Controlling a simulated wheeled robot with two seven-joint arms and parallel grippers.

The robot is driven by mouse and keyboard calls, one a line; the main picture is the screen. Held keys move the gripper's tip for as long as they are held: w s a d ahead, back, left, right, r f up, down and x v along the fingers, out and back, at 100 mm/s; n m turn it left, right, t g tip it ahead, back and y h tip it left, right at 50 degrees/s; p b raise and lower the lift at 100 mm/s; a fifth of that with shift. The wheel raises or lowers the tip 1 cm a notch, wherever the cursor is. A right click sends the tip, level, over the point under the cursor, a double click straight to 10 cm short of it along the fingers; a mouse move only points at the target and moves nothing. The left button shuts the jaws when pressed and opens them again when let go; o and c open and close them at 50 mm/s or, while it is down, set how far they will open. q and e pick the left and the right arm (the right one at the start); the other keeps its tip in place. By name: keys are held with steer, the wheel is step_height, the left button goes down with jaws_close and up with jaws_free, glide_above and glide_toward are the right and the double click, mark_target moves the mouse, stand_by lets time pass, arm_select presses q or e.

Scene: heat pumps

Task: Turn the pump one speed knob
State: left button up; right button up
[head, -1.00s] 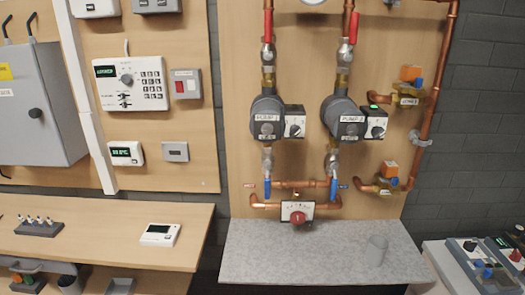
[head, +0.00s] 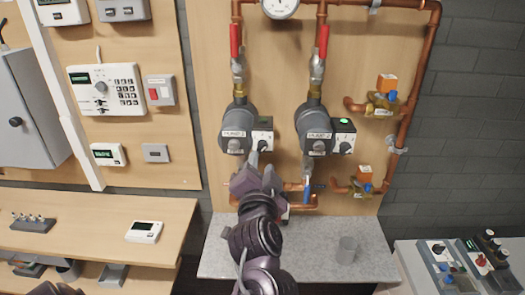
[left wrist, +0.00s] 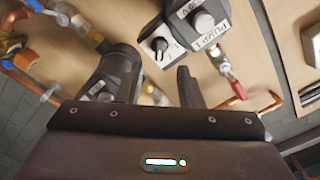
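Pump one (head: 237,128) is the left dark pump on the board, labelled PUMP 1. Its control box (head: 262,133) sits on its right side, with the speed knob (head: 262,145) low on the face. My right gripper is out of view.
Pump two (head: 317,129) and its green-lit box (head: 342,136) stand close on the right. Copper pipes (head: 407,100) and a blue lever (head: 307,190) are nearby. My left arm partly hides the lower valve.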

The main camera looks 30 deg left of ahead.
mark_target(263, 150)
arm_select(q)
steer(key=shift+p+x, duration=0.4)
steer(key=shift+x, duration=2.3)
jaws_close()
